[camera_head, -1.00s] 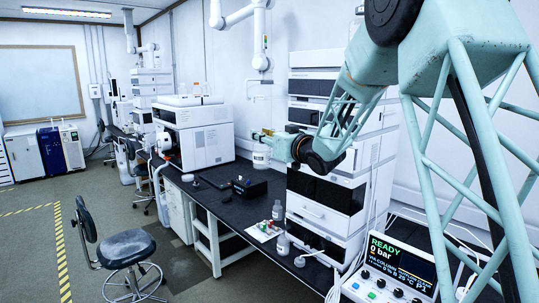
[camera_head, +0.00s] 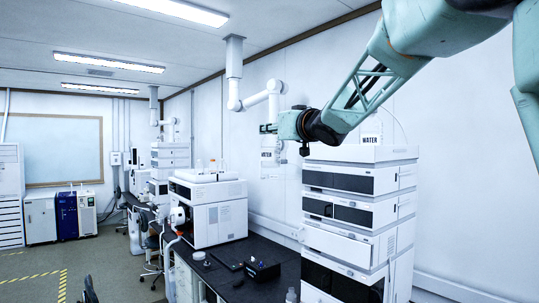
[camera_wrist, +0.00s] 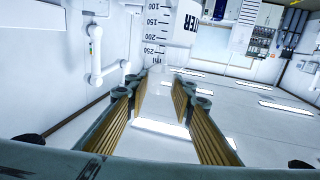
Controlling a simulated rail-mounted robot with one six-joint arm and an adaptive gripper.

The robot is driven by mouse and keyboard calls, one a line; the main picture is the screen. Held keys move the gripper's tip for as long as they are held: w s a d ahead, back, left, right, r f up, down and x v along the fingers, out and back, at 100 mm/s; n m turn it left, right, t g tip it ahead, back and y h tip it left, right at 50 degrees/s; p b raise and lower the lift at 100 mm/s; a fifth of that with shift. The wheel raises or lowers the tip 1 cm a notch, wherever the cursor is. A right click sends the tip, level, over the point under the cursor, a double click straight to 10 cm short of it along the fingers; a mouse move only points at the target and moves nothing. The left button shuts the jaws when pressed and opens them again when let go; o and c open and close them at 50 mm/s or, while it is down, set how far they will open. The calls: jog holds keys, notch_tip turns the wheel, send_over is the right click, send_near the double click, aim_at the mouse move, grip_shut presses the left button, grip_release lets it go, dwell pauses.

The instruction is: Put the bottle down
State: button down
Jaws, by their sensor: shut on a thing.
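A pale, see-through bottle marked WATER (camera_head: 271,163) hangs at the end of my gripper (camera_head: 267,128), in front of the white back wall. In the head view it appears well above the dark bench and apart from it. In the wrist view the bottle (camera_wrist: 160,35) shows printed volume marks and stands between and beyond the ribbed fingers of my gripper (camera_wrist: 160,92). The fingers are shut on it. Its clear lower part is hard to make out against the bright background.
A tall white instrument stack (camera_head: 355,210) stands right of the bottle, with another WATER bottle (camera_head: 371,140) on top. A white instrument (camera_head: 212,210) stands to the left. Between them the dark bench (camera_head: 236,252) holds a small black box (camera_head: 262,271). White jointed ducts (camera_head: 255,98) hang behind.

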notch_tip(320, 180, up, 12)
jog(key=s+d+h+p, duration=0.1)
jog(key=s+p, duration=0.1)
jog(key=s, duration=0.1)
jog(key=shift+d+m+t, duration=0.3)
jog(key=shift+d+m, duration=0.05)
jog(key=shift+m, duration=0.05)
jog(key=shift+w, duration=0.15)
